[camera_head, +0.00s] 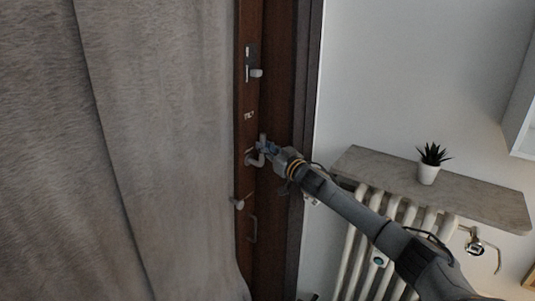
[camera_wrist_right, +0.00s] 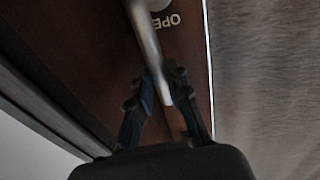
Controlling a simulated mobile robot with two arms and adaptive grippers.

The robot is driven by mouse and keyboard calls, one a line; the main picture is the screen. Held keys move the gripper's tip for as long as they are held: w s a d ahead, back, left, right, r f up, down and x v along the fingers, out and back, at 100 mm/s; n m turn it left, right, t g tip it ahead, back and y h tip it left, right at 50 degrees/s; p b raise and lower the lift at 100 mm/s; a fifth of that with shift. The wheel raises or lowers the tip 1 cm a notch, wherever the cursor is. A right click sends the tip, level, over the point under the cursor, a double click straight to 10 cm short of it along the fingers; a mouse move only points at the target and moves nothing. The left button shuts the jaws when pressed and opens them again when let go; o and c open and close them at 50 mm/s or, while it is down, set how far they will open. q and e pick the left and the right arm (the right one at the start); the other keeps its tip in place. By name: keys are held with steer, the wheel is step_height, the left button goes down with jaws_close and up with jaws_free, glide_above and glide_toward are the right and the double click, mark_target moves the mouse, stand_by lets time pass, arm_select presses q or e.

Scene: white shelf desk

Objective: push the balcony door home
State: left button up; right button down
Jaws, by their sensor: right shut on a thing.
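The balcony door is a dark brown wooden leaf (camera_head: 247,185) beside a brown frame (camera_head: 278,75), seen upright in the head view. Its pale lever handle (camera_head: 256,161) is at mid height on the door edge. My right gripper (camera_head: 265,147) reaches in from the lower right to the handle. In the right wrist view the handle (camera_wrist_right: 148,40) runs down between the two fingers of the right gripper (camera_wrist_right: 165,88), which is shut on it. Whether the door sits flush with the frame is hard to tell. My left gripper is not in view.
A grey-brown curtain (camera_head: 160,150) covers the left side. More hardware (camera_head: 256,73) sits on the door edge above the handle.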

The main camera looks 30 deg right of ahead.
mark_target(247, 140)
steer(key=shift+w+a+r, duration=0.1)
steer(key=shift+w+a, duration=0.15)
steer(key=shift+w, duration=0.4)
steer(key=shift+w+a+r, duration=0.1)
steer(key=shift+w+a, duration=0.15)
steer(key=shift+w, duration=0.45)
steer(key=shift+w+a+r, duration=0.1)
steer(key=shift+w+a, duration=0.15)
steer(key=shift+w, duration=0.4)
steer(key=shift+w+a, duration=0.3)
steer(key=shift+w, duration=0.3)
steer(key=shift+w+a, duration=0.25)
steer(key=shift+w, duration=0.35)
steer(key=shift+w+a, duration=0.3)
steer(key=shift+w, duration=0.3)
steer(key=c, duration=0.9)
jaws_free()
steer(key=shift+w+f, duration=0.15)
steer(key=shift+w, duration=0.2)
steer(key=shift+s, duration=0.15)
